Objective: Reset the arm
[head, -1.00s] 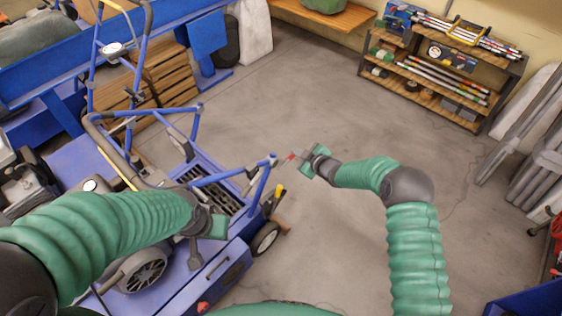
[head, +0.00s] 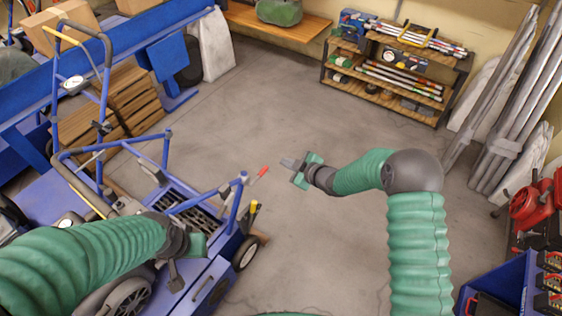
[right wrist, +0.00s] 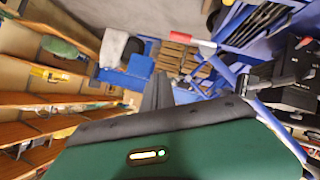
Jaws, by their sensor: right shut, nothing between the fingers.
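My right gripper (head: 287,163) is shut and empty, held out over open floor. Its fingers point left toward a red-tipped lever (head: 263,171) on the blue aerator's frame, with a clear gap between. The lever's red grip also shows in the right wrist view (right wrist: 207,43), beyond and to the right of the dark fingers (right wrist: 157,92). The blue aerator (head: 185,205) stands at the lower left. My left gripper (head: 174,278) hangs over the aerator's deck; its jaws are too unclear to read.
A wooden shelf rack (head: 390,98) with rods and tools stands at the back right. Grey pipes (head: 505,140) lean at the right wall. A blue bin (head: 495,285) and red equipment (head: 530,200) are at the lower right. The concrete floor (head: 340,225) between is clear.

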